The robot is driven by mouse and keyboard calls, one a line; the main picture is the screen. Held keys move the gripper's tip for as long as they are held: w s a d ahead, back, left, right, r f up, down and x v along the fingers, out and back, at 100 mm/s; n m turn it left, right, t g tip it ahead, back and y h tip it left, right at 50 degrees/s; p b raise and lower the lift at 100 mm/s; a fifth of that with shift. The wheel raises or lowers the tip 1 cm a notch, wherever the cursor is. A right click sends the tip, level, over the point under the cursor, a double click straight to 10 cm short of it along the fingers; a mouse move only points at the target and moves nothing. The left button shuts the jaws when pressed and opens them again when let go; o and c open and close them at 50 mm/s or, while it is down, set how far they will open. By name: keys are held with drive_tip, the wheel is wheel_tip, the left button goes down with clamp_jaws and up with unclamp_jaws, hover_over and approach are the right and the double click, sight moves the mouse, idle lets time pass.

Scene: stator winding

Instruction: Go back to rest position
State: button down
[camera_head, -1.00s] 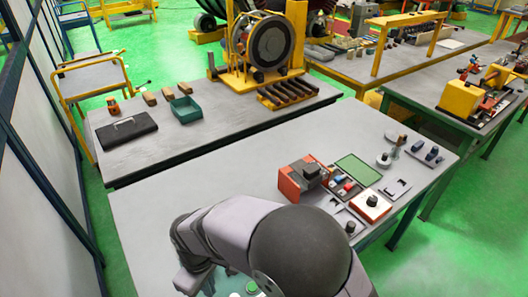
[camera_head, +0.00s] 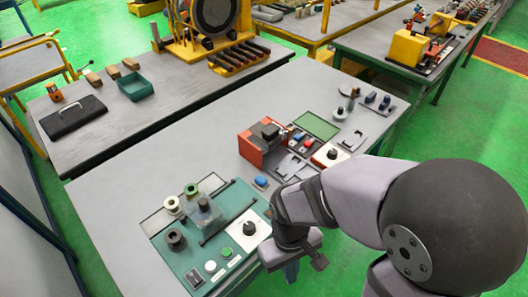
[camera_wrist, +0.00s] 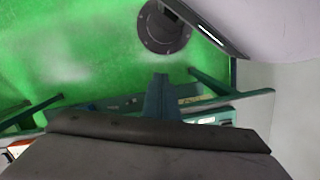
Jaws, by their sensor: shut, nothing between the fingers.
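My gripper (camera_head: 292,271) hangs at the front edge of the near table (camera_head: 150,195), just right of the green winding station (camera_head: 190,262). Its fingers are pressed together with nothing between them. In the wrist view the closed fingers (camera_wrist: 161,97) stick out past the dark gripper body, with green floor and the table's edge frame behind them. The station holds spools, a clear block, a black knob (camera_head: 249,228) and buttons, and the gripper is apart from it. My forearm hides the table's front edge right of the gripper.
A red-orange box (camera_head: 262,143), a green mat (camera_head: 316,125) and a white knob box (camera_head: 330,154) stand farther back on the near table. The far table holds a black case (camera_head: 72,116) and a green bin (camera_head: 135,86). The near table's left-back part is clear.

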drive_tip(key=w+d+r+m+t, duration=0.1)
drive_tip(key=w+d+r+m, duration=0.2)
drive_tip(key=d, duration=0.5)
drive_tip(key=shift+w+d+m+t+y, duration=0.35)
drive_tip(key=shift+w+m, duration=0.25)
drive_tip(key=shift+m, duration=0.5)
